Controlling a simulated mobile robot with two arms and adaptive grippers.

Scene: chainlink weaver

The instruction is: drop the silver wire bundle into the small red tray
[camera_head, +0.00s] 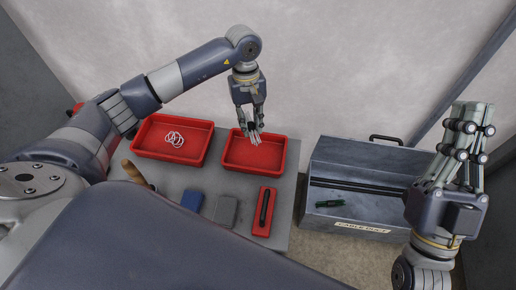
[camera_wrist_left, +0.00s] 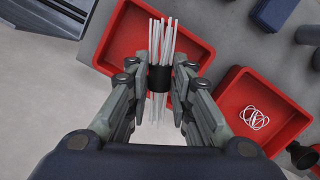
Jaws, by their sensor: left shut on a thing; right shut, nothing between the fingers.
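My left gripper (camera_head: 254,137) is shut on the silver wire bundle (camera_wrist_left: 160,40), a sheaf of thin pale wires with a black band around its middle. In the head view the fingers point down over the empty red tray (camera_head: 228,163), and the bundle is mostly hidden by them. In the left wrist view the bundle's far end overlaps this tray (camera_wrist_left: 112,38); its height above the tray is hard to tell. My right gripper (camera_head: 476,112) is shut and empty, pointing up at the right.
Another red tray (camera_head: 140,153) to the left holds a white coil (camera_head: 175,139). A narrow red holder with a dark tool (camera_head: 265,208), a blue block (camera_head: 192,200) and a grey block (camera_head: 226,210) lie nearer. An open grey metal box (camera_head: 340,222) stands right of the table.

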